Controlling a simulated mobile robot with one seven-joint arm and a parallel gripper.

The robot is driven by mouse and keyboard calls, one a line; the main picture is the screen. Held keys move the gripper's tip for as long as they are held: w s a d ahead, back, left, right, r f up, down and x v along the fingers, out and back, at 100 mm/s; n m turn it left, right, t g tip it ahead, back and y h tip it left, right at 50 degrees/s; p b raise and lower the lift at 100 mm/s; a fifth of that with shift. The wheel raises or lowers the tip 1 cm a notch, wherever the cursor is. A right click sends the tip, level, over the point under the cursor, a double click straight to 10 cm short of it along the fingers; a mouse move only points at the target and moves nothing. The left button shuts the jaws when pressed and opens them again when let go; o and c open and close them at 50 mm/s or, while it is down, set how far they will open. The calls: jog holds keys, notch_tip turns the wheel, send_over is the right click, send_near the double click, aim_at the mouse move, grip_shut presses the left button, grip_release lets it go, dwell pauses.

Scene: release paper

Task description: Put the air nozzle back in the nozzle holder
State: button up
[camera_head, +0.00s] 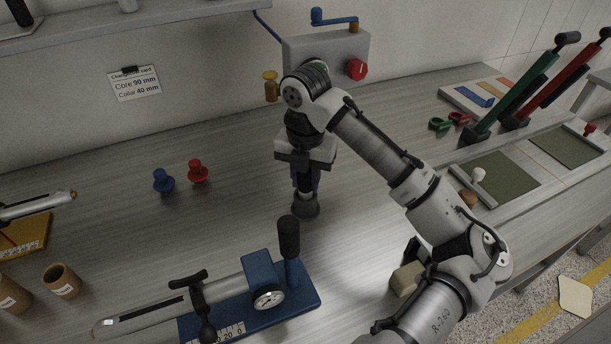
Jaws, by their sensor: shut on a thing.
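My gripper (305,184) points straight down over the middle of the bench. It is shut on a slim dark piece, which I take to be the air nozzle; the fingers hide most of it. Directly below the fingertips is a dark grey round, cup-like piece (305,209) at the bench top. It may be the nozzle holder; I cannot tell whether the held piece is inside it, touching it or just above it. No other nozzle or holder shows clearly.
Behind my arm stands a grey box (378,50) with a red knob (356,69). Blue (163,181) and red (197,172) plugs stand to the left. A blue fixture (304,298) with an upright black handle is in front. The bench between is clear.

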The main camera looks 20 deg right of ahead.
jog(key=shift+f+b, duration=0.4)
jog(key=shift+f, duration=0.3)
jog(key=o, duration=1.1)
notch_tip(320, 180, up, 14)
jog(key=shift+f, duration=0.1)
jog(key=shift+s, duration=0.1)
